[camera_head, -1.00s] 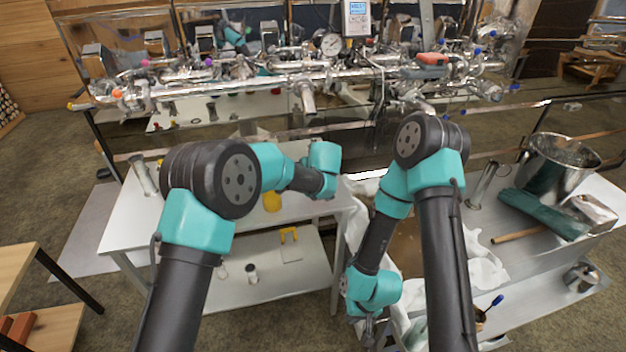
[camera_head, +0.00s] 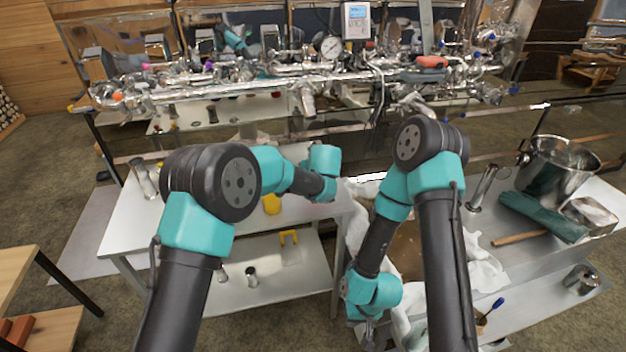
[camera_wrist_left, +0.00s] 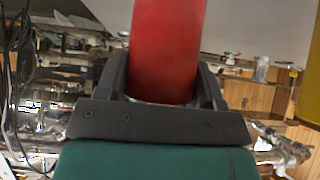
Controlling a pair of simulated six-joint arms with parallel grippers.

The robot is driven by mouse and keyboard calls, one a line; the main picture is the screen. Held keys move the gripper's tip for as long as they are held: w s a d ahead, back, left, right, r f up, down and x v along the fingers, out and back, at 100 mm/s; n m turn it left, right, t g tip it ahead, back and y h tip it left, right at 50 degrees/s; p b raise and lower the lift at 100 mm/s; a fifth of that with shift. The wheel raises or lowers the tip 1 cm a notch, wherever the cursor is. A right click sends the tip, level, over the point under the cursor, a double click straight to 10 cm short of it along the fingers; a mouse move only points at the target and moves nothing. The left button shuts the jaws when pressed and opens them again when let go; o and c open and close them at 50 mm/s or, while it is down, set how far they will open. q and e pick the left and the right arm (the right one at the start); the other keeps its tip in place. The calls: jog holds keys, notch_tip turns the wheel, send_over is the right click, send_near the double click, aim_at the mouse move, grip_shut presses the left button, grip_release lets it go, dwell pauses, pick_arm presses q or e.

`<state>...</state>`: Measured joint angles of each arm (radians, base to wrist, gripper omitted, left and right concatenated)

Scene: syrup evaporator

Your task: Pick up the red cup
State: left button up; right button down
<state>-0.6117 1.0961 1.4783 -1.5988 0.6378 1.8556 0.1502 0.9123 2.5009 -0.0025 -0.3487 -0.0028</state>
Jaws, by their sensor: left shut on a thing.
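The red cup (camera_wrist_left: 167,40) fills the upper middle of the left wrist view, between the two dark fingers of my left gripper (camera_wrist_left: 163,82). The fingers are shut on its sides. The cup's far end is cut off by the picture edge. In the head view my left wrist hangs over the white table (camera_head: 125,228), and its own links hide the left gripper and most or all of the cup. My right gripper (camera_head: 370,336) points down at the bottom of the head view, by the grey cart. It is small and dark there, and its opening is unclear.
A yellow object (camera_head: 271,204) stands on the white table close to my left wrist. Shiny pipework (camera_head: 300,85) with a gauge (camera_head: 331,46) runs across the back.

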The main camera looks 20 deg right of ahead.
pick_arm(q)
jog(key=shift+r, duration=0.25)
jog(key=s+a+r, duration=0.2)
jog(key=s, duration=0.5)
jog(key=s+a+r, duration=0.2)
jog(key=s, duration=0.6)
jog(key=shift+s+a+r, duration=0.15)
jog(key=shift+r, duration=0.1)
dwell(0.8)
jog(key=shift+a, duration=0.1)
dwell(0.6)
